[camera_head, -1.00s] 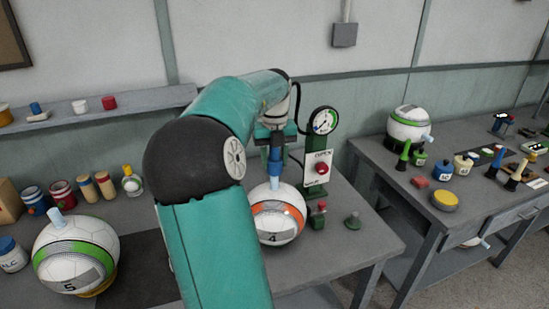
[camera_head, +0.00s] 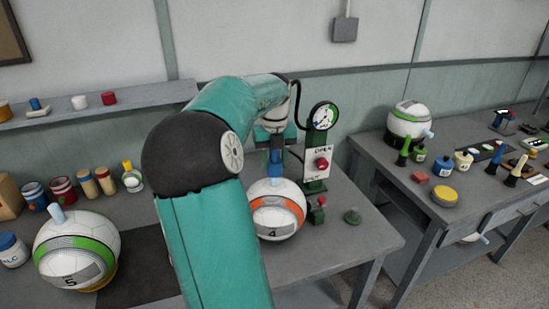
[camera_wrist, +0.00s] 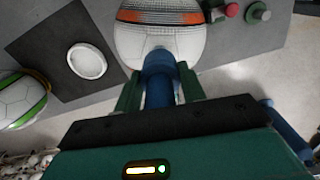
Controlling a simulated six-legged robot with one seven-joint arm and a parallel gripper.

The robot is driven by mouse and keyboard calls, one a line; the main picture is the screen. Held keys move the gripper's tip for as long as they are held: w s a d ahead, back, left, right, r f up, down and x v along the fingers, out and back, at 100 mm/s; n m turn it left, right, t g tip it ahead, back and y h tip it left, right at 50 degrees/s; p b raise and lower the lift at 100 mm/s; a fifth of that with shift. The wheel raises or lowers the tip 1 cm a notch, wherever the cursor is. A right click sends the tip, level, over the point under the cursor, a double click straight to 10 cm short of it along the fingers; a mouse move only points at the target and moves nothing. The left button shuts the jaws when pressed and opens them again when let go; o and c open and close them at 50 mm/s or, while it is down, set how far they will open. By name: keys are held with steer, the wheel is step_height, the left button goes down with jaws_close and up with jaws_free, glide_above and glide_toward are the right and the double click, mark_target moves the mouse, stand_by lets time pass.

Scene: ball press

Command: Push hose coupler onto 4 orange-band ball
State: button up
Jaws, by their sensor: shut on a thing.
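The orange-band ball marked 4 (camera_head: 277,222) sits on the near table, a white ball with an orange stripe; it also shows at the top of the wrist view (camera_wrist: 150,42). My gripper (camera_head: 276,146) is above it, its green fingers (camera_wrist: 158,88) shut on the blue hose coupler (camera_wrist: 157,82). In the head view the coupler (camera_head: 275,158) points down, upright, its lower end at the top of the ball. I cannot tell whether it is fully seated. My arm hides part of the table.
A pump stand with a dial gauge (camera_head: 325,116) and a red button (camera_head: 322,164) stands right behind the ball. Small red-topped and green knobs (camera_head: 352,216) are to the right. A green-band ball marked 5 (camera_head: 75,240) is at left. Another ball (camera_head: 408,124) is on the right table.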

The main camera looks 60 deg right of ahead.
steer(key=shift+f, duration=1.05)
steer(key=o, duration=1.1)
steer(key=shift+c, duration=0.2)
step_height(320, 180, up, 14)
steer(key=shift+f, duration=0.1)
